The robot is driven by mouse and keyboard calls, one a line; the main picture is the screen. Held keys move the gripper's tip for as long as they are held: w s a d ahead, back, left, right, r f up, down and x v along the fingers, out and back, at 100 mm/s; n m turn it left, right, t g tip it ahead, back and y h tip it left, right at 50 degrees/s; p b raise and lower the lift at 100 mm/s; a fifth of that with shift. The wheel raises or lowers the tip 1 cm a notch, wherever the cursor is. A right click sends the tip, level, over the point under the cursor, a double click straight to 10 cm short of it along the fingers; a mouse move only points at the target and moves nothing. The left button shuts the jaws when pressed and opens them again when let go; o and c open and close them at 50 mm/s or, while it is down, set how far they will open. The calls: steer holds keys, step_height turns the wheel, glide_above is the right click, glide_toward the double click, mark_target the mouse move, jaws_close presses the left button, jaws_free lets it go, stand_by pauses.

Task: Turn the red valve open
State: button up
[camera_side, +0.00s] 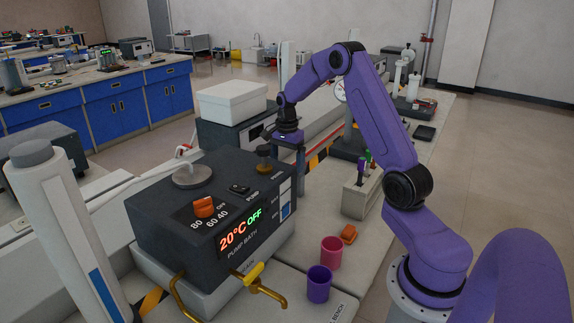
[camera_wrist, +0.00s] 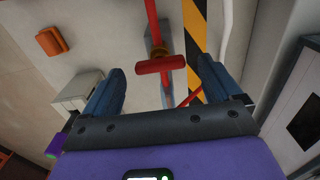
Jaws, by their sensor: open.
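The red valve (camera_wrist: 160,64) shows in the wrist view as a red T-shaped handle on a brass-coloured fitting, with a red pipe (camera_wrist: 152,18) running up from it. My gripper (camera_wrist: 161,74) is open, with one blue finger to the left of the handle and one to the right. Gaps show between the handle and both fingers, and nothing is held. In the side view my gripper (camera_side: 294,152) points down behind the dark pump bath (camera_side: 160,222). The valve handle cannot be made out there.
A yellow-black stripe (camera_wrist: 195,30) runs beside the valve. An orange block (camera_wrist: 52,41) and a pale box (camera_wrist: 78,91) lie to the left. In the side view, pink (camera_side: 331,252) and purple (camera_side: 319,284) cups stand in front, and a white box (camera_side: 232,101) stands behind.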

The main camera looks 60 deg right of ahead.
steer(key=shift+f, duration=0.75)
steer(key=c, duration=1.1)
steer(key=shift+o, duration=0.2)
